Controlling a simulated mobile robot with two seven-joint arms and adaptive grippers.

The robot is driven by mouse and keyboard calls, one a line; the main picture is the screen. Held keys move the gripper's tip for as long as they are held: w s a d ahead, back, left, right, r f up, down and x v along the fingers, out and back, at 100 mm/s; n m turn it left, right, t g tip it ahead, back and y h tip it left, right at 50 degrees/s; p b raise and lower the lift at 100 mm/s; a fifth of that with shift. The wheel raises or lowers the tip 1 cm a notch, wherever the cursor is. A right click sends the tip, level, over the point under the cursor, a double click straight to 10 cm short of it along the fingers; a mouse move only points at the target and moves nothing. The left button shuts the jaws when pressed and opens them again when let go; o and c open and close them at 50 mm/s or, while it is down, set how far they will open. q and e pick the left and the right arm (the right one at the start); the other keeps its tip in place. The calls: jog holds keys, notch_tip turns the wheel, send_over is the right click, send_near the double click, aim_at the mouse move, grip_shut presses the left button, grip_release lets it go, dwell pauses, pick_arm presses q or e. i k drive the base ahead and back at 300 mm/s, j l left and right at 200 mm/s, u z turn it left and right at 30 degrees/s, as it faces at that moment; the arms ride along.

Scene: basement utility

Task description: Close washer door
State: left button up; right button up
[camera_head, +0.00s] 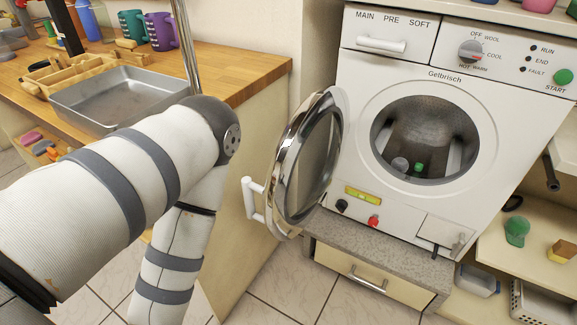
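The white washer (457,86) stands at the right on a grey-topped base. Its round glass door (318,160) with a chrome rim is wide open, swung out to the left. A white handle (252,200) sticks out from the door's left side. The round drum opening (425,138) is uncovered, with a small green item and a greyish item inside. One of my arms, bent at the elbow, fills the left and lower left, apart from the door in the picture. Neither gripper can be seen.
A wooden counter (255,72) at the left holds a metal tray (110,95), wooden pieces, and a teal and a purple mug (161,31). The counter's side panel stands behind the door. Shelves (530,255) with small items are at the lower right. Tiled floor (290,285) is clear in front.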

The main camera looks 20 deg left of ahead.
aim_at(334, 99)
jog(key=k+j+z, duration=0.1)
jog(key=j, duration=0.25)
jog(key=k+j+z, duration=0.1)
jog(key=j, duration=0.25)
jog(key=k+j+z, duration=0.15)
jog(key=j, duration=0.15)
jog(key=k+j+z, duration=0.1)
jog(key=j, duration=0.25)
jog(key=j+z, duration=0.1)
jog(key=j, duration=0.25)
jog(key=k+j+z, duration=0.1)
jog(key=j, duration=0.3)
jog(key=k+j+z, duration=0.1)
jog(key=j, duration=0.25)
jog(key=k+j, duration=0.15)
jog(key=k, duration=0.35)
jog(key=i, duration=0.45)
jog(key=z, duration=0.05)
